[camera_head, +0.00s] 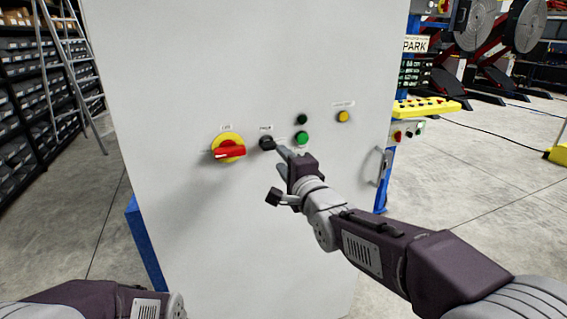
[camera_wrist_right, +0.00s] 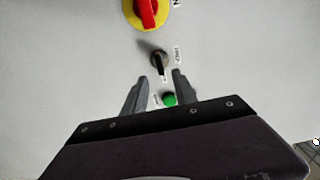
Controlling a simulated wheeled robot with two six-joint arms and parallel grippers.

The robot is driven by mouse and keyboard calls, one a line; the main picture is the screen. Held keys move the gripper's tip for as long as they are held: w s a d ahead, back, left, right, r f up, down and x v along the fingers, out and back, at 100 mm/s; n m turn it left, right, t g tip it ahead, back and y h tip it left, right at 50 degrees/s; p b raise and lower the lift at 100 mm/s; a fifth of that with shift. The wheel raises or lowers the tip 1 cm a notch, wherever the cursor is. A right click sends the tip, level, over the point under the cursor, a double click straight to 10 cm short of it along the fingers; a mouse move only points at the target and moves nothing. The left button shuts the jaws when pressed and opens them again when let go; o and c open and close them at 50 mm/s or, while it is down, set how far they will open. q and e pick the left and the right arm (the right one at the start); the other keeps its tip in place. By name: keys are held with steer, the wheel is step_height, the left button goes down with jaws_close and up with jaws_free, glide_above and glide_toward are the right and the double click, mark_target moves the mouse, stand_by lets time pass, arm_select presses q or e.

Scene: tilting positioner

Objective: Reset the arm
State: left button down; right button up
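A pale grey control cabinet (camera_head: 230,70) fills the middle of the head view. On its front are a red rotary switch (camera_head: 230,153) on a yellow plate, a black selector knob (camera_head: 267,143), a bright green button (camera_head: 302,138), a dark green button (camera_head: 302,119) and a yellow button (camera_head: 343,116). My right gripper (camera_head: 280,150) is at the black knob. In the right wrist view its fingers (camera_wrist_right: 160,78) are apart, with the knob (camera_wrist_right: 159,58) just beyond the tips and the green button (camera_wrist_right: 169,99) visible between them. Contact cannot be told. My left gripper is out of view.
The cabinet has a handle (camera_head: 378,166) at its right. Behind stand a yellow-topped control panel (camera_head: 427,107) and red positioners with round plates (camera_head: 478,24). A ladder (camera_head: 68,65) and shelves (camera_head: 20,110) are at left. Open floor (camera_head: 480,165) lies to the right.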

steer(key=s+d+f+n+g+h, duration=0.1)
steer(key=s+d+f+g+h, duration=0.15)
steer(key=d+f, duration=0.55)
steer(key=s+d+f+g+h, duration=0.2)
steer(key=d+f+g, duration=0.15)
steer(key=f, duration=0.85)
steer(key=s+d+f+n+g, duration=0.3)
steer(key=s+f+n+g, duration=0.1)
steer(key=s+f, duration=0.6)
steer(key=s+f+n+g, duration=0.3)
steer(key=s+n, duration=0.2)
steer(key=s, duration=0.2)
steer(key=s+f+n+g, duration=0.3)
steer(key=s+n, duration=0.1)
steer(key=s, duration=0.2)
step_height(320, 180, up, 14)
steer(key=p, duration=1.3)
steer(key=shift+w+h, duration=0.2)
steer(key=shift+h, duration=0.25)
